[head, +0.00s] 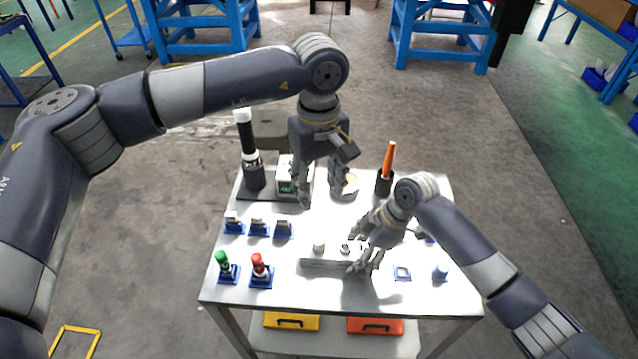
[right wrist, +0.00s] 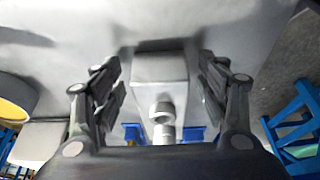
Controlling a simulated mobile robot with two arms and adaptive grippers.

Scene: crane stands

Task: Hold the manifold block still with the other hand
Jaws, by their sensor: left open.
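The manifold block (head: 322,263) is a long pale grey block lying near the middle front of the table, with round fittings on top. My right gripper (head: 360,245) is at its right end. In the right wrist view the block (right wrist: 160,68) lies between the two fingers of my right gripper (right wrist: 161,92), with a visible gap on each side. A metal fitting (right wrist: 162,112) stands on it. My left gripper (head: 325,190) is open and empty above the back of the table, away from the block. The block's right end is partly hidden by my right gripper in the head view.
A device with a green display (head: 284,187), a black-and-white cylinder (head: 248,150) and an orange tool (head: 389,160) stand at the back. Blue stands with small parts (head: 258,229) are at the left, with green (head: 222,261) and red (head: 258,265) parts in front. Blue holders (head: 402,273) are at the right.

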